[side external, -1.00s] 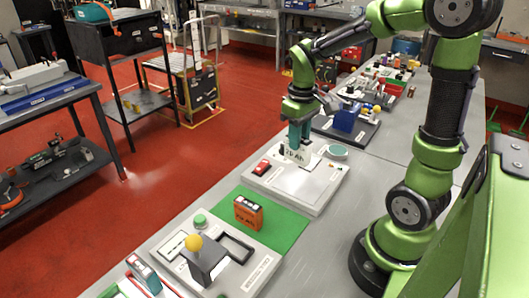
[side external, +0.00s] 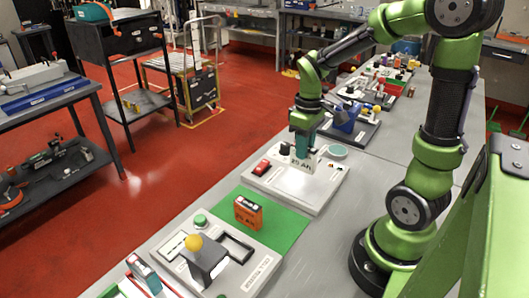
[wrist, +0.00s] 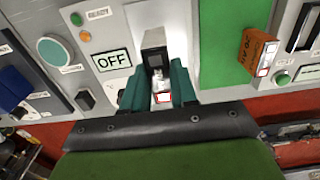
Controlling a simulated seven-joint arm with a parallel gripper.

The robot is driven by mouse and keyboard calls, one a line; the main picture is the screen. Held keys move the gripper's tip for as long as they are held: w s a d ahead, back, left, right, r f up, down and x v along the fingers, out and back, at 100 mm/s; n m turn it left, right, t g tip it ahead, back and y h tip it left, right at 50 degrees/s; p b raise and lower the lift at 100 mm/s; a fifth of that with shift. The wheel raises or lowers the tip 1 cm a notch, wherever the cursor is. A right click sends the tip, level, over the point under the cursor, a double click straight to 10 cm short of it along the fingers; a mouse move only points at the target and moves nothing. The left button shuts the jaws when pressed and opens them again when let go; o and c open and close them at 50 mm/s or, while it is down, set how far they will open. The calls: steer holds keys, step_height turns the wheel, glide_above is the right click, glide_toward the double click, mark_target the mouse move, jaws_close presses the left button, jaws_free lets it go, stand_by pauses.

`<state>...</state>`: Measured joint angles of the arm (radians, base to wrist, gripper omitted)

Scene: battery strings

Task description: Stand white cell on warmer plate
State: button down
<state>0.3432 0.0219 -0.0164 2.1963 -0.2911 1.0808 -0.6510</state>
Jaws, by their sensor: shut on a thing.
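My gripper (side external: 304,142), with teal fingers, is shut on the white cell (side external: 300,164), whose dark "Ah" lettering faces the side camera. The cell looks upright, low over or on the pale device panel (side external: 317,196); I cannot tell whether its base touches. The panel has a red switch (side external: 262,167), a round teal disc (side external: 337,151) and an OFF sign (wrist: 113,61). The surface directly under the cell is hidden.
An orange cell (side external: 248,211) stands on the green mat (side external: 284,229) in front of the panel. A grey fixture with a yellow knob (side external: 194,242) is nearer the camera. A blue block fixture (side external: 346,117) stands behind. Part of the green mat is clear.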

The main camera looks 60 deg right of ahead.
mark_target(303, 164)
steer(key=shift+f, duration=2.75)
steer(key=shift+f, duration=0.2)
steer(key=c, duration=0.8)
jaws_free()
step_height(303, 164, up, 17)
